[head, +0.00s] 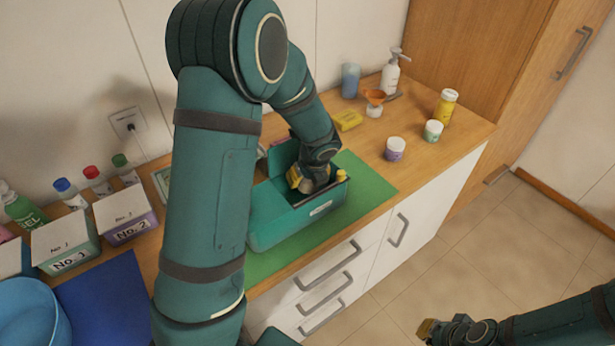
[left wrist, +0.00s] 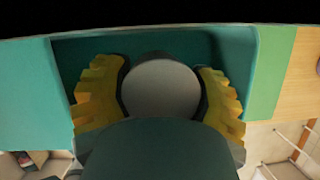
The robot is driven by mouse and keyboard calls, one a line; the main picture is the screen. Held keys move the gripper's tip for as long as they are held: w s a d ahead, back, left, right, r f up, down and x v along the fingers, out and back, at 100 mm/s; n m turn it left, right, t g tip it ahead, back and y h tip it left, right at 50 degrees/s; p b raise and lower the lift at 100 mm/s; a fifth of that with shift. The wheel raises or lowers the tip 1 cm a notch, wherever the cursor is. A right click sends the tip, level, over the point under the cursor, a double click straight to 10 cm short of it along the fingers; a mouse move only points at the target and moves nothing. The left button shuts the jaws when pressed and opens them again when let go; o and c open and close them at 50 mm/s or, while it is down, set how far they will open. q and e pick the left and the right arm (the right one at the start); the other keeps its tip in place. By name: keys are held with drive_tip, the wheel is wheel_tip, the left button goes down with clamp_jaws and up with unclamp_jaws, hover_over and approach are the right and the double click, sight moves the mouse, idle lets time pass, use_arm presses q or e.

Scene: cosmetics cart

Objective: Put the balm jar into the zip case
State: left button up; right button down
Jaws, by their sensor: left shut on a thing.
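The teal zip case (head: 285,222) stands open on the green mat (head: 366,186), and its lid is raised at the back. My left gripper (head: 318,181) reaches down into its opening. In the left wrist view its yellow fingers (left wrist: 161,98) are shut on a round jar with a pale grey lid, seemingly the balm jar (left wrist: 160,85). The jar is within the case's teal walls (left wrist: 145,46); whether it touches the bottom is hidden. My right gripper (head: 428,329) is low at the bottom right, away from the counter, and its opening is unclear.
To the right stand a purple-banded jar (head: 395,149), a green-banded jar (head: 433,131), a yellow bottle (head: 444,107) and a pump bottle (head: 390,76). Labelled boxes (head: 124,215), several bottles and a blue bowl (head: 33,315) are at the left.

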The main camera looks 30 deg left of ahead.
use_arm(q)
drive_tip(key=shift+r, duration=0.1)
drive_tip(key=shift+s+d+f+b, duration=0.1)
drive_tip(key=shift+s+f+b, duration=0.1)
drive_tip(key=shift+f+b, duration=0.4)
drive_tip(key=o, duration=1.3)
drive_tip(key=shift+f, duration=0.15)
drive_tip(key=shift+r, duration=0.2)
drive_tip(key=p+v, duration=0.3)
drive_tip(key=v, duration=0.9)
drive_tip(key=s+d+f+n+h, duration=0.2)
drive_tip(key=s+d+f+n, duration=0.2)
drive_tip(key=n, duration=0.5)
drive_tip(key=s+d+f+n+h, duration=0.3)
drive_tip(key=s+d+f+n, duration=0.2)
drive_tip(key=d+f+n, duration=0.2)
drive_tip(key=s+d+f+n+h, duration=0.2)
drive_tip(key=s+d+f+n, duration=0.2)
drive_tip(key=f+n, duration=0.6)
drive_tip(key=shift+s+d+f+n, duration=0.1)
drive_tip(key=shift+d+f+n, duration=0.1)
drive_tip(key=shift+d+f, duration=0.35)
drive_tip(key=shift+s+d+f+n, duration=0.1)
drive_tip(key=shift+d+f+n, duration=0.15)
drive_tip(key=shift+d, duration=0.5)
